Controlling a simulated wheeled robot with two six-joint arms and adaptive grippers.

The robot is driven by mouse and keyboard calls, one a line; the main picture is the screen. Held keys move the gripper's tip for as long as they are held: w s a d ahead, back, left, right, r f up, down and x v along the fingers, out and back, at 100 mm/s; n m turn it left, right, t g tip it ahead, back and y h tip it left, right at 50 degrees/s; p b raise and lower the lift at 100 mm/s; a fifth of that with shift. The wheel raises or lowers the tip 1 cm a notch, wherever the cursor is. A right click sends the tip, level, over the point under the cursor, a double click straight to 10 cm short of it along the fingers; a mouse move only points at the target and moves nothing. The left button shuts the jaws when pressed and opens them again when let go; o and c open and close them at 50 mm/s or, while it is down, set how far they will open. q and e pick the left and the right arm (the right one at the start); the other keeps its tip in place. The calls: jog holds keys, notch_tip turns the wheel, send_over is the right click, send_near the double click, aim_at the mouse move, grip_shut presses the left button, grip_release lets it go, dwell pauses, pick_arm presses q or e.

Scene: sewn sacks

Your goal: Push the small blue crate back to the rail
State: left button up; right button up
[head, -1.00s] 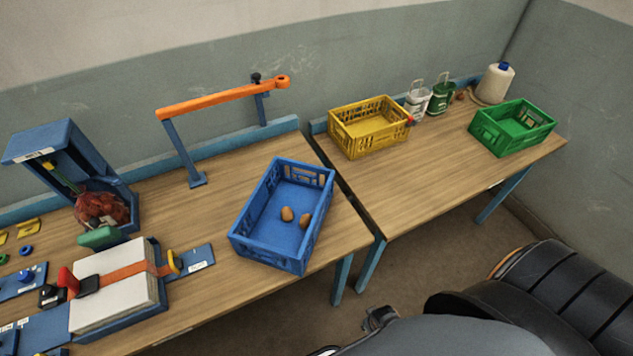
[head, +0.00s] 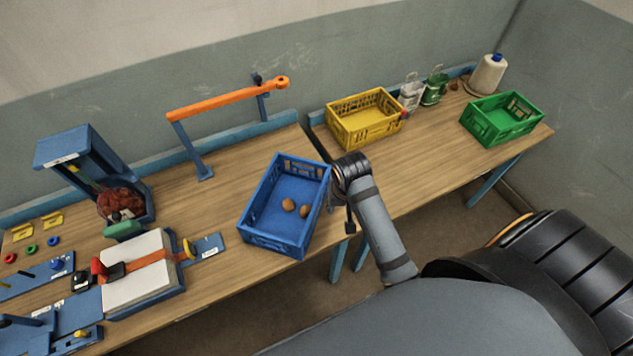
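The small blue crate (head: 246,236) stands upright at the right end of the left table, turned at an angle. Two small brown lumps (head: 296,208) lie on its floor. The blue rail (head: 225,142) runs along the table's back edge, with bare wood between it and the crate. My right gripper (head: 350,226) hangs pointing down just right of the crate's right wall, near the table's right edge. I cannot tell whether it touches the crate, and its fingers are too small and dark to read. My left gripper is not in view.
An orange arm (head: 225,102) on blue posts stands behind the crate, left of it. A strapped white block (head: 137,272) and a blue stand with a red net sack (head: 121,203) are to the left. A yellow crate (head: 365,120) and a green crate (head: 502,120) stand on the right table.

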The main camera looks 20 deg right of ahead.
aim_at(316, 202)
jog(key=w+a+m, duration=0.1)
jog(key=w, duration=0.1)
jog(key=w+a+r+m+g, duration=0.1)
jog(key=w, duration=0.2)
jog(key=w+a+r+m, duration=0.1)
jog(key=w, duration=0.1)
jog(key=shift+w+a+m+g+y, duration=0.2)
jog(key=shift+w+m+g+y, duration=0.1)
jog(key=shift+m+y, duration=0.1)
jog(key=shift+w+a+r, duration=0.25)
jog(key=shift+r, duration=0.1)
jog(key=shift+s, duration=0.1)
notch_tip(316, 202, down, 8)
jog(key=b, duration=0.8)
jog(key=shift+f, duration=1.25)
